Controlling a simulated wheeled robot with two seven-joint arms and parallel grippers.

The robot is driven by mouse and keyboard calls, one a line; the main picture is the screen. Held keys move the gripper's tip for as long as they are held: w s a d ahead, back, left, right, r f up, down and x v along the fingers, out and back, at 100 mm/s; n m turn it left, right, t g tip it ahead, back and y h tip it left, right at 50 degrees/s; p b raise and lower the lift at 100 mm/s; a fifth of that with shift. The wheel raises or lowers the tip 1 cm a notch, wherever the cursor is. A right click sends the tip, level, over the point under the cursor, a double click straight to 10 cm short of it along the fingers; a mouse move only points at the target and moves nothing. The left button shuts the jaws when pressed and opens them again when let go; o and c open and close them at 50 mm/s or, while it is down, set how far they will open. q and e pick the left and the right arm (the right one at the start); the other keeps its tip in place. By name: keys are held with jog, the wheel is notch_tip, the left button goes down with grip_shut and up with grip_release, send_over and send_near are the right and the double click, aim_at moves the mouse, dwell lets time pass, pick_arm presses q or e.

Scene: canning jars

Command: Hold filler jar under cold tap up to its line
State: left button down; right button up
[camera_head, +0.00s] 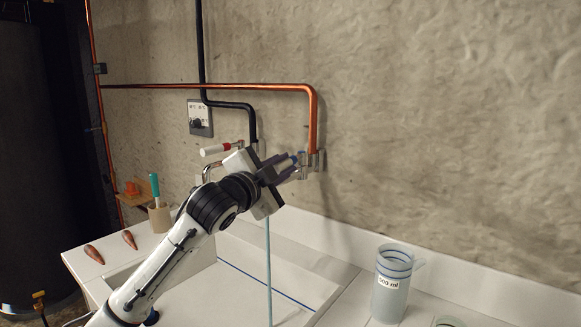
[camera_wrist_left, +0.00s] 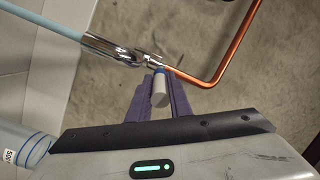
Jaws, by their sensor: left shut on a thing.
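The filler jar (camera_head: 388,298), a pale jug marked 500 ml with blue lines and a handle, stands upright on the counter right of the basin. Part of it also shows in the left wrist view (camera_wrist_left: 22,150). My left gripper (camera_head: 288,170) is at the cold tap on the wall, its dark fingers shut on the pale, blue-ended tap handle (camera_wrist_left: 160,92). A thin light-blue stream (camera_head: 268,270) falls from the metal spout (camera_wrist_left: 104,44) into the basin, well left of the jar. My right gripper is not in view.
A second tap with a white and red handle (camera_head: 216,150) is left of my gripper. A cup with a teal-handled tool (camera_head: 159,217) and two brown tapered things (camera_head: 94,254) are on the left counter. A round rim (camera_head: 448,322) shows at the bottom right. Copper pipe (camera_head: 220,86) crosses the wall.

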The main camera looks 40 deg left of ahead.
pick_arm(q)
jog(key=c, duration=2)
grip_release()
jog(key=shift+o, duration=0.4)
jog(key=b+v, duration=0.2)
jog(key=v, duration=0.8)
jog(key=shift+s, duration=0.1)
jog(key=shift+f, duration=0.15)
